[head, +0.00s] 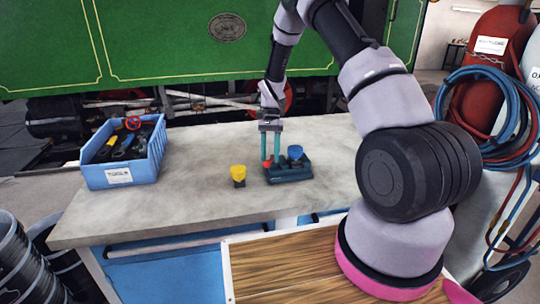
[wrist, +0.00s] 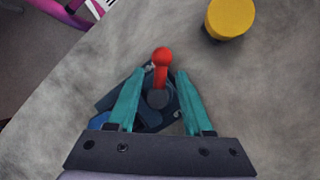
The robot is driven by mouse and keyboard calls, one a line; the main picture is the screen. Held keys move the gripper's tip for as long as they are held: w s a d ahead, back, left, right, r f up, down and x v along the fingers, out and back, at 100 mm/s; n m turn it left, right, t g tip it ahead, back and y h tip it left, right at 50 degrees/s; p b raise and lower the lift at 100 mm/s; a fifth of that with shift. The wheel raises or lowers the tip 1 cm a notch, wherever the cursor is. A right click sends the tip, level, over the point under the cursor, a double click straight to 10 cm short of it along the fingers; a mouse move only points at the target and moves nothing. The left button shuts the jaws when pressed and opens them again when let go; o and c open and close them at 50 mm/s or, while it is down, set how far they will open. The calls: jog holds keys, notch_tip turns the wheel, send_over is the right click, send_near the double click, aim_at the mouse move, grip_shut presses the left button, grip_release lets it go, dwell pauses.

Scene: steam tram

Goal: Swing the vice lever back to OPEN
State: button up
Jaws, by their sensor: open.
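The vice (head: 290,175) is a dark blue-grey block on the workbench, with a blue part (head: 295,152) on top at its right. Its lever has a red knob (head: 267,163), which also shows in the wrist view (wrist: 161,56). My gripper (head: 270,160) points down over the vice's left side. In the wrist view its two teal fingers stand open on either side of the lever, with gaps visible beside the red knob. The vice body is partly hidden beneath the fingers there. I cannot read any OPEN marking.
A yellow-topped piece (head: 238,174) stands on the bench left of the vice; it also shows in the wrist view (wrist: 230,18). A blue bin (head: 91,175) of tools sits at the bench's left. The grey benchtop (head: 195,160) between them is clear. Gas cylinders and hoses stand at the right.

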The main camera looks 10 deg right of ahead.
jog(key=v, duration=1)
jog(key=shift+r, duration=0.3)
jog(key=shift+w, duration=0.1)
jog(key=s+d+r+n+t, duration=0.1)
jog(key=s+r+t, duration=0.2)
jog(key=s+r, duration=0.55)
jog(key=s+d+r+n+t, duration=0.1)
jog(key=s+d+r+t, duration=0.15)
jog(key=r, duration=1.15)
jog(key=s+r+n+t, duration=0.1)
jog(key=s+r+t, duration=0.2)
jog(key=s, duration=0.7)
jog(key=s+d+r+n+t, duration=0.1)
jog(key=s+r+t, duration=0.2)
jog(key=s, duration=0.6)
jog(key=shift+s+r+n+y, duration=0.15)
jog(key=shift+s+n+y, duration=0.15)
jog(key=shift+s, duration=0.1)
